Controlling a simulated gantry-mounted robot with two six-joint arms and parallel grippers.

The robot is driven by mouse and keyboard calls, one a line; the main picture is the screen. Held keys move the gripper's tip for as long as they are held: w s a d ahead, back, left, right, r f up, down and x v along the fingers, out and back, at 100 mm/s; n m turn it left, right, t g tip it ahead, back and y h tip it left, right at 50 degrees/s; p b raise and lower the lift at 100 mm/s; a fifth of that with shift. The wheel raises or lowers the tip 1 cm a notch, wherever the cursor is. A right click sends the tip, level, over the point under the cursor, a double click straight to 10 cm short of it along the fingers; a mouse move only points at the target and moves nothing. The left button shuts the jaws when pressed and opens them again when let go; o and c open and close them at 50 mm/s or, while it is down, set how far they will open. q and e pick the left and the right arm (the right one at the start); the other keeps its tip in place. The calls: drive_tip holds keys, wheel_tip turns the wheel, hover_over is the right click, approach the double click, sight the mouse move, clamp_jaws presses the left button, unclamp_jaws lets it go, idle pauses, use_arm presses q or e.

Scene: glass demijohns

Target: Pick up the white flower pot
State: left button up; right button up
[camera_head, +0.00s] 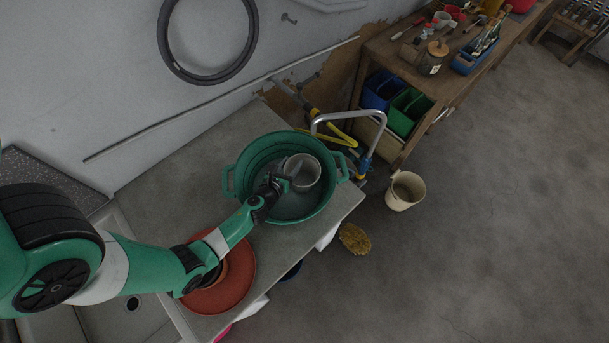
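The white flower pot (309,174) stands inside a green two-handled tub (333,208) on the grey worktop, its open top facing up. My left gripper (287,179) reaches into the tub from the left and is at the pot's left rim. One finger appears to reach over the rim into the pot's mouth. The fingers are small and dark here, so I cannot tell whether they are closed on the rim. My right gripper is not in view.
A terracotta-red dish (234,288) lies under my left forearm. A cream bucket (405,191) and a yellow-brown brush or sponge (355,239) are on the floor at the right. A wooden bench (385,48) with tools and bins stands behind. A sink (112,318) is at the lower left.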

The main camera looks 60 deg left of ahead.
use_arm(q)
clamp_jaws()
wheel_tip(320, 180, up, 10)
drive_tip(key=p, duration=0.9)
